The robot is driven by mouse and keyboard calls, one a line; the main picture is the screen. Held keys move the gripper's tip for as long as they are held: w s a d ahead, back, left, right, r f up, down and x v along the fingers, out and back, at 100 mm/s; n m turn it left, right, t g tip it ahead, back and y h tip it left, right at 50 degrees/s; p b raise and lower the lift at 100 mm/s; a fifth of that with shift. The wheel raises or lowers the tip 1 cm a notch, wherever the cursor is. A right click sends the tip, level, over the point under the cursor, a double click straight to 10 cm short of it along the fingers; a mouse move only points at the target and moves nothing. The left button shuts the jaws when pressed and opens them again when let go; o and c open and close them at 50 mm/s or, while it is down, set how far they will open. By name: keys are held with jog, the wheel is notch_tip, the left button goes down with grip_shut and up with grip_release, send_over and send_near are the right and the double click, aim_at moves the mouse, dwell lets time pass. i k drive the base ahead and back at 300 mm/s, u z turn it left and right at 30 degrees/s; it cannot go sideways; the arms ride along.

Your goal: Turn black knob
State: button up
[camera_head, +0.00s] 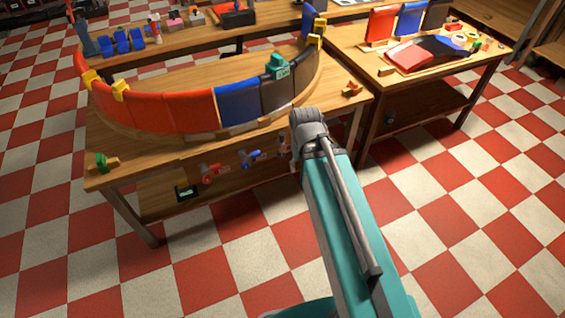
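A row of small knobs is on the front side of the curved-panel table. The red knob (210,173) is at left and the blue knob (250,158) is in the middle. A small dark knob-like shape (283,140) is at the right of the row, close beside the end of my arm in the picture. It looks like the black knob, but it is too small and too near my arm to be sure. My teal arm reaches up from the bottom to a grey joint by that table edge. My gripper is hidden beyond this joint, so its contact with any knob cannot be seen.
The wooden table (150,172) carries a curved wall of red, blue and black panels (185,112). A second table (345,52) with coloured panels stands at right. Another bench is behind. The red-and-white checkered floor (235,225) is clear in front.

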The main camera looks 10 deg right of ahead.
aim_at(281, 154)
jog(key=k, duration=0.2)
jog(key=u, duration=0.75)
jog(key=i, duration=0.5)
jog(key=z, duration=0.35)
